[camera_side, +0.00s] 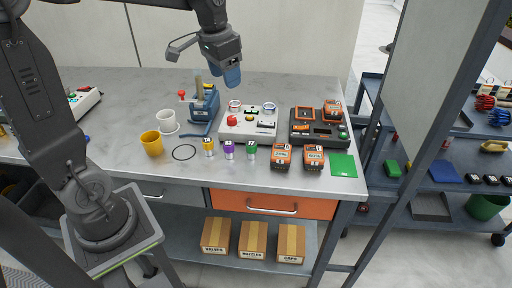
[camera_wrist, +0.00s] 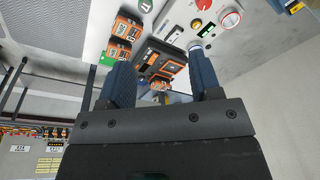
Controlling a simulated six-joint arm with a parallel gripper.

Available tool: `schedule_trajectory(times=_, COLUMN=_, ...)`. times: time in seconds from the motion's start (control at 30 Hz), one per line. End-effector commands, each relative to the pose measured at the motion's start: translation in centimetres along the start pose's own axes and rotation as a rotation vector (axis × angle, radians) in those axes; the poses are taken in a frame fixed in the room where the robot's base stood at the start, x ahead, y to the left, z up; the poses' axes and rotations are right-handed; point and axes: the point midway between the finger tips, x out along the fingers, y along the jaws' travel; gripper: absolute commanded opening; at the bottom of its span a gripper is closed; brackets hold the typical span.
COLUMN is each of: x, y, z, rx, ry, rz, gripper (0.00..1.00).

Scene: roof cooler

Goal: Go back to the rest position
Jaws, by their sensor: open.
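My gripper (camera_side: 230,76) hangs in the air above the back of the grey workbench (camera_side: 120,97) in the side view, with its blue fingers pointing down. In the wrist view the two blue fingers of my gripper (camera_wrist: 160,88) stand apart with nothing held between them. The gripper is clear of the things on the bench. My arm reaches in from the upper left.
Below the gripper are a control box (camera_side: 250,122) and a blue clamp-like tool (camera_side: 205,104). A charger (camera_side: 310,126) and green pad (camera_side: 343,165) lie right.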

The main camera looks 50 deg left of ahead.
Motion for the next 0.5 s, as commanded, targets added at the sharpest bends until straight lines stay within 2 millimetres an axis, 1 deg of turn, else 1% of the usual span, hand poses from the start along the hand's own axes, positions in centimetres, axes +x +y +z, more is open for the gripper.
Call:
schedule_trajectory(times=0.03, x=-1.1, y=1.8, z=1.6, rx=0.004, ry=0.038, rz=-0.009, gripper=0.58)
schedule_trajectory(times=0.1, x=-1.9, y=3.7, z=3.6, rx=-0.004, ry=0.083, rz=-0.015, gripper=0.58)
schedule_trajectory(times=0.17, x=-2.4, y=5.3, z=5.4, rx=-0.009, ry=0.122, rz=-0.017, gripper=0.58)
schedule_trajectory(times=0.2, x=-2.7, y=6.2, z=6.6, rx=-0.013, ry=0.148, rz=-0.017, gripper=0.58)
schedule_trajectory(times=0.3, x=-2.8, y=8.2, z=9.7, rx=-0.023, ry=0.211, rz=-0.011, gripper=0.58)
schedule_trajectory(times=0.4, x=-2.6, y=9.6, z=12.2, rx=-0.033, ry=0.263, rz=0.0, gripper=0.58)
schedule_trajectory(times=0.5, x=-2.2, y=10.5, z=13.9, rx=-0.04, ry=0.299, rz=0.01, gripper=0.58)
